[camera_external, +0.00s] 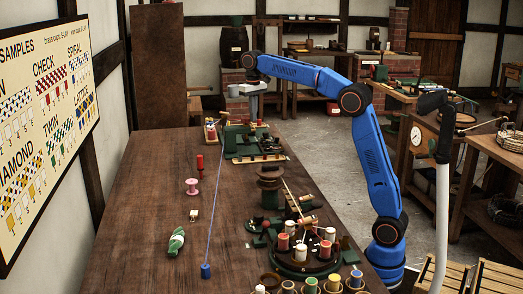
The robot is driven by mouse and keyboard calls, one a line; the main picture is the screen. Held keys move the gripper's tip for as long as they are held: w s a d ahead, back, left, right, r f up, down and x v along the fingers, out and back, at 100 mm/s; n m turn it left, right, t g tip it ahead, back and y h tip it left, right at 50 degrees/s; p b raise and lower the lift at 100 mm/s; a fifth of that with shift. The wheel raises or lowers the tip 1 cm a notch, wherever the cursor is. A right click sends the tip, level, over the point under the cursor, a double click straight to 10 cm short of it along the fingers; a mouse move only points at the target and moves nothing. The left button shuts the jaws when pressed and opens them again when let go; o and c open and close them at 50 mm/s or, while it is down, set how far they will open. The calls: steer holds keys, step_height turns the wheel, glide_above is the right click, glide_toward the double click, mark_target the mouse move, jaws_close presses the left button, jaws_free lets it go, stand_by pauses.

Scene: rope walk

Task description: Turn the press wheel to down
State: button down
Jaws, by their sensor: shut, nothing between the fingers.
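My gripper (254,112) is at the end of the blue arm, pointing down over the far end of the long brown table. It is small in the picture and looks shut, with nothing seen in it. Below it is a low green machine (243,143) with pale and brass-coloured parts. I cannot tell whether the gripper touches it. I cannot make out the press wheel for certain, nor its position. A dark stacked round piece (270,176) stands nearer, at mid-table.
A blue cord (215,190) runs along the table to a blue weight (206,271). A round stand with bobbins (301,252) is at front right. The left table surface is mostly clear.

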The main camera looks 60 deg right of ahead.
steer(key=shift+w+a, duration=0.15)
steer(key=shift+a, duration=0.75)
steer(key=shift+w+a, duration=0.3)
steer(key=shift+a, duration=0.3)
stand_by(0.5)
steer(key=shift+s+a, duration=0.1)
step_height(320, 180, up, 6)
steer(key=shift+s+a, duration=0.2)
stand_by(0.7)
steer(key=shift+d, duration=0.1)
steer(key=d+f, duration=0.3)
steer(key=f, duration=0.3)
steer(key=shift+d+f, duration=0.15)
steer(key=shift+d, duration=0.05)
stand_by(0.7)
